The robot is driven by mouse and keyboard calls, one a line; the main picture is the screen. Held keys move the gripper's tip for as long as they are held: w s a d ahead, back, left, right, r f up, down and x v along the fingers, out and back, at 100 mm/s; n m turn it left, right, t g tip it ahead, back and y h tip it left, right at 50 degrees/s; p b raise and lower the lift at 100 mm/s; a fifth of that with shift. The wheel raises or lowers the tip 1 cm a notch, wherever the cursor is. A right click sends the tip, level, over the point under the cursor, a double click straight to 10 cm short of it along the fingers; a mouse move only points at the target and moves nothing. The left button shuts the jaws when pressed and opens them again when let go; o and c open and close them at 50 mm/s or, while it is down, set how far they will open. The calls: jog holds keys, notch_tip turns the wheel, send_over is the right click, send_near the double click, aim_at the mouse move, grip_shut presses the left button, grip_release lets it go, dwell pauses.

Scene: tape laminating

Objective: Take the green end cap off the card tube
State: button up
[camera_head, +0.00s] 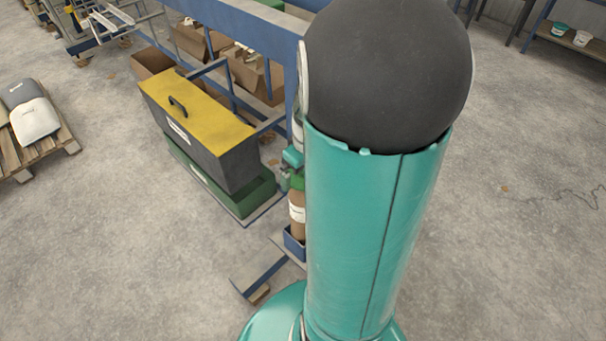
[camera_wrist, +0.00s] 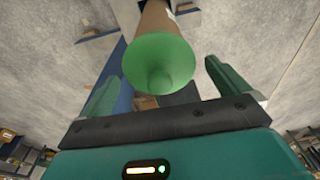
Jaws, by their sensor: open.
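The card tube (camera_head: 297,207) is brown with a white label and stands upright in a blue holder (camera_head: 294,245), partly hidden behind my arm. The green end cap (camera_head: 297,181) sits on its upper end. In the wrist view the cap (camera_wrist: 158,62) is a wide, hollow green cup on the end of the brown tube (camera_wrist: 155,20). My gripper (camera_wrist: 164,66) is open, with a green finger on each side of the cap and visible gaps between. In the head view my gripper (camera_head: 292,158) is small, just above the cap, and its fingers are hard to make out.
A blue frame (camera_head: 250,35) and open cardboard boxes (camera_head: 200,42) are behind. A pallet with sacks (camera_head: 35,115) is at far left. The floor in front is clear.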

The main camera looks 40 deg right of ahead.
jog(key=c, duration=0.9)
jog(key=shift+r, duration=0.1)
